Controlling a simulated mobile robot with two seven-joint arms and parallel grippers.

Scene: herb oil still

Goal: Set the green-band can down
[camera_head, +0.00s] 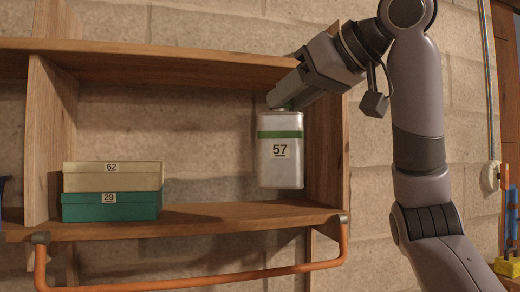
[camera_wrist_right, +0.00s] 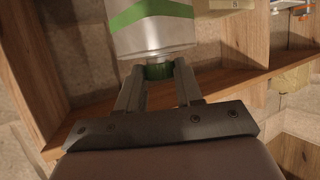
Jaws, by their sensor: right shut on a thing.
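The green-band can (camera_head: 281,162) is a pale metal can with a green stripe and the number 57. It hangs upright just above the shelf board (camera_head: 220,219), near the right side panel, with a small gap under it. My right gripper (camera_head: 281,106) is shut on its top. In the right wrist view the fingers (camera_wrist_right: 159,72) close on the can's green cap, and the can (camera_wrist_right: 155,38) shows beyond them. My left gripper is not in view.
A cream box (camera_head: 112,178) marked 62 sits on a teal box (camera_head: 112,207) marked 29, left on the same shelf. The board between them and the can is clear. An orange rail (camera_head: 200,278) runs along the front. The right side panel (camera_head: 325,150) is close to the can.

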